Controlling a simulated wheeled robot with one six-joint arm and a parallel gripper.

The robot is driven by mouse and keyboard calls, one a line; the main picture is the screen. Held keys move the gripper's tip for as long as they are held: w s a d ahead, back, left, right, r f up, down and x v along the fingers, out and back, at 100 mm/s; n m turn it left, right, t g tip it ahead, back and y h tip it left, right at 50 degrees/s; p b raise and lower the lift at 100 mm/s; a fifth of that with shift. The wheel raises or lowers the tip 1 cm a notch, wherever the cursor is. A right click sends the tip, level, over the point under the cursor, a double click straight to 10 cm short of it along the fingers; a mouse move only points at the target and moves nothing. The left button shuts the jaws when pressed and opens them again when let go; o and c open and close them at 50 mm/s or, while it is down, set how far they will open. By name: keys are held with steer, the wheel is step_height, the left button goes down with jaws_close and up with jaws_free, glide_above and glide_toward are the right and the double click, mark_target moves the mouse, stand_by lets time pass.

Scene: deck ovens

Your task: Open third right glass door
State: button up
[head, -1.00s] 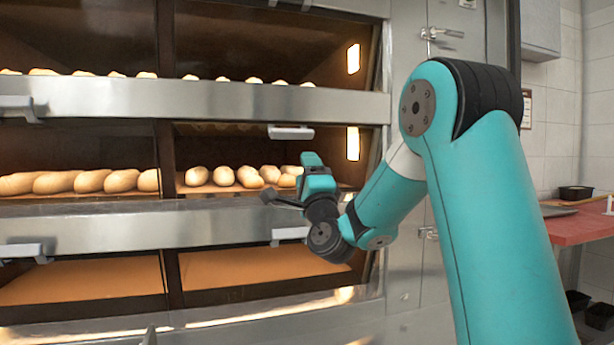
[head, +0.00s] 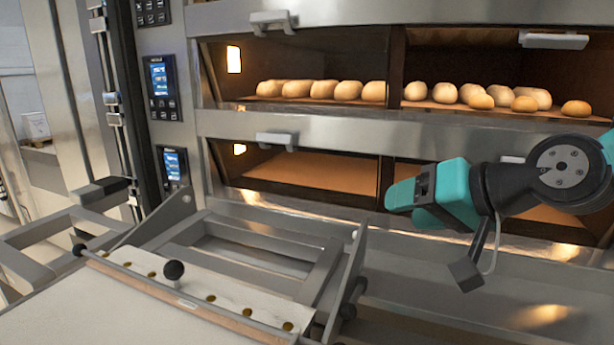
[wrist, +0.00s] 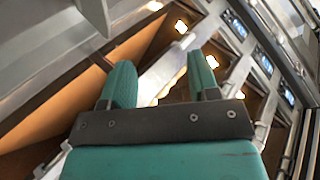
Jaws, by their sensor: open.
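The deck oven fills the head view. Its upper visible chamber holds bread rolls behind right glass door (head: 480,65), with a grey handle (head: 553,40) above. The lower visible chamber is empty with an orange floor; its right door (head: 405,170) is largely hidden behind my arm, and only a bit of its handle (head: 512,159) shows. The door panes look closed. My gripper (head: 402,194) is in front of this lower chamber, pointing left and touching nothing that I can see. In the wrist view my gripper (wrist: 160,80) has its two teal fingers apart with nothing between them.
Control panels (head: 160,88) line the oven's left side. Free space lies before the lower right front.

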steer(key=s+f+n+g+h, duration=0.2)
steer(key=s+f+n+g, duration=0.25)
steer(key=s, duration=0.45)
steer(key=s+f+n+g+h, duration=0.25)
steer(key=s+g, duration=0.25)
steer(key=s, duration=0.5)
step_height(320, 180, up, 25)
steer(key=p, duration=2.5)
steer(key=shift+w+y, duration=0.3)
steer(key=shift+y, duration=0.15)
steer(key=shift+t, duration=0.25)
